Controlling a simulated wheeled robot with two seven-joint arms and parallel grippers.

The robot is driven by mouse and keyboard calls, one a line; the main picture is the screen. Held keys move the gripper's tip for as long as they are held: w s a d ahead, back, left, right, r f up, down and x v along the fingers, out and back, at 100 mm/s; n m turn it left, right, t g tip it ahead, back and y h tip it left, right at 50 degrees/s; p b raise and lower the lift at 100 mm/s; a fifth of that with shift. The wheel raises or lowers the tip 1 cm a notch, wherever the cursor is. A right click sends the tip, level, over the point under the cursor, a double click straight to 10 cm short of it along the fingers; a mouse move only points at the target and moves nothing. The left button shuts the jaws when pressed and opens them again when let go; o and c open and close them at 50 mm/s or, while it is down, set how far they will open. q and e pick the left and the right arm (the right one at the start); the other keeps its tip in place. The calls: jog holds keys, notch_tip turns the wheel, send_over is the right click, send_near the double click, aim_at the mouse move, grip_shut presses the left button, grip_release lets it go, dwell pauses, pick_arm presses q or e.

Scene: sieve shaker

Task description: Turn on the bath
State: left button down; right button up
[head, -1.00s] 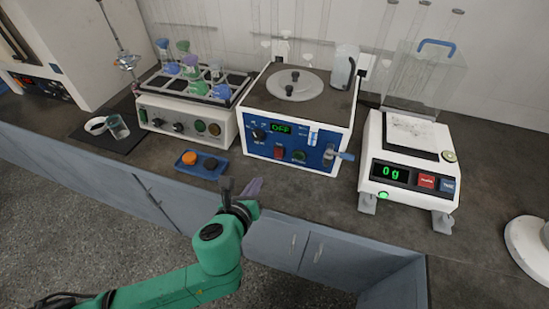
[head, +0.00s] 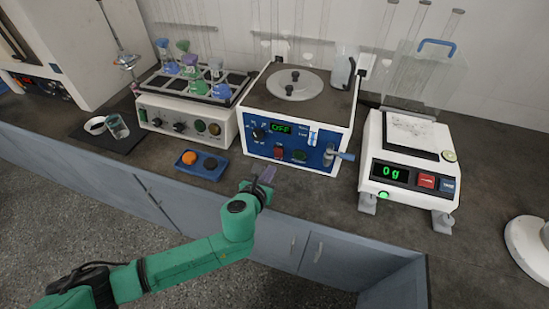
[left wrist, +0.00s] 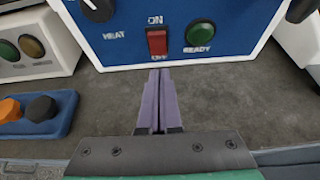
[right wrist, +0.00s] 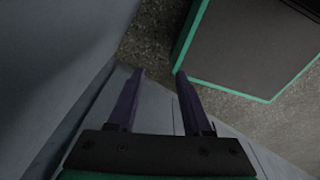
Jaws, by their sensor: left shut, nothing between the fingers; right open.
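The bath (head: 297,110) is a white box with a blue front panel and a round lid on its dark top. Its display (head: 281,128) reads OFF. A red rocker switch (left wrist: 157,42) on the panel, marked ON above and OFF below, shows in the left wrist view; a green READY lamp (left wrist: 199,34) is to its right. My left gripper (head: 267,174) is shut and empty, its purple fingers pointing at the panel just below the switch, apart from it in the head view. My right gripper (right wrist: 158,73) is open and empty, low beside the grey cabinet front.
A blue tray with an orange and a dark knob (head: 202,164) lies left of the bath. A shaker with flasks (head: 187,119) stands further left. A balance reading 0 g (head: 410,165) stands right. A valve lever (head: 340,155) sticks out from the bath's front.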

aim_at(278, 151)
pick_arm(q)
jog(key=w, duration=0.1)
jog(key=w+d, duration=0.1)
jog(key=w, duration=0.1)
jog(key=w+r+p, duration=0.1)
jog(key=shift+w+d+r, duration=0.1)
jog(key=shift+w+d, duration=0.05)
jog(key=shift+d, duration=0.1)
jog(key=r+g+p, duration=0.1)
jog(key=p, duration=0.3)
jog(key=shift+w+d, duration=0.1)
jog(key=shift+w, duration=0.25)
jog(key=shift+f, duration=0.3)
jog(key=shift+r+p, duration=0.85)
jog(key=shift+f, duration=0.1)
jog(key=shift+s, duration=0.1)
